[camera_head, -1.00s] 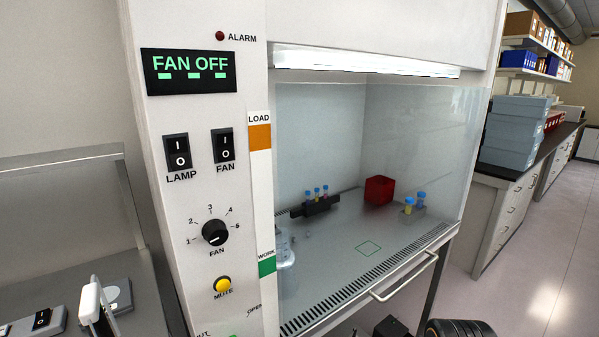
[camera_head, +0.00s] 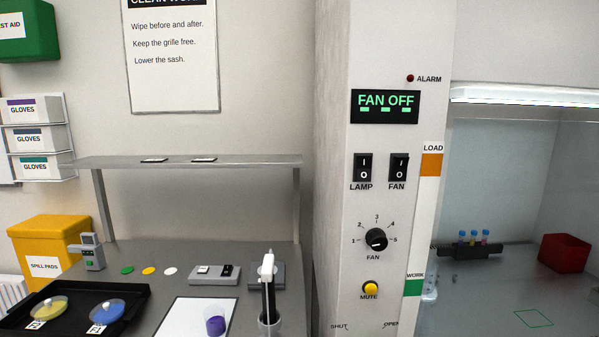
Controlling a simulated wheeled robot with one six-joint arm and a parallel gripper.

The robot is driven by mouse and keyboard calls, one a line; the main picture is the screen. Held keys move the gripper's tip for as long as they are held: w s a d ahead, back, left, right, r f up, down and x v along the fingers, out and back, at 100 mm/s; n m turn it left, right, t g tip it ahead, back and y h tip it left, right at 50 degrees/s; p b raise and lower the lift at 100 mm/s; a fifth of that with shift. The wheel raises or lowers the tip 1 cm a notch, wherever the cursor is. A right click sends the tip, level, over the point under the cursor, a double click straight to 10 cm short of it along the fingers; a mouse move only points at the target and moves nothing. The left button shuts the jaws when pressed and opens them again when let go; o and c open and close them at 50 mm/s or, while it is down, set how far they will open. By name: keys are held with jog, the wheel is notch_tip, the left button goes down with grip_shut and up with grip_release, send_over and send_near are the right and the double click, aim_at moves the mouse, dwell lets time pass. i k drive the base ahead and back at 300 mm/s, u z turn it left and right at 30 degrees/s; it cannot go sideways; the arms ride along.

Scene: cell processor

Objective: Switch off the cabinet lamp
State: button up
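The lamp switch (camera_head: 363,167) is a black rocker marked I and O on the white cabinet's front panel (camera_head: 333,220), with LAMP printed below it. The fan switch (camera_head: 399,167), a matching black rocker, sits just to its right. I cannot tell which side of the lamp rocker is pressed in. The lamp strip (camera_head: 530,96) under the cabinet's top edge glows bright white. The display (camera_head: 385,106) above the switches reads FAN OFF. My gripper is not in view.
A fan knob (camera_head: 376,239) and yellow mute button (camera_head: 371,288) are lower on the panel. Left of the cabinet, a grey bench (camera_head: 150,310) with a raised shelf (camera_head: 200,161) holds a black tray (camera_head: 30,330), a white pad and small instruments. The cabinet's glass is at right.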

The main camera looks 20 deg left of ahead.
aim_at(363, 163)
jog(key=u, duration=1.9)
jog(key=k, duration=1.3)
jog(key=u, duration=1.05)
jog(key=i, duration=1.1)
jog(key=z, duration=1.15)
jog(key=i, duration=0.8)
jog(key=z, duration=0.9)
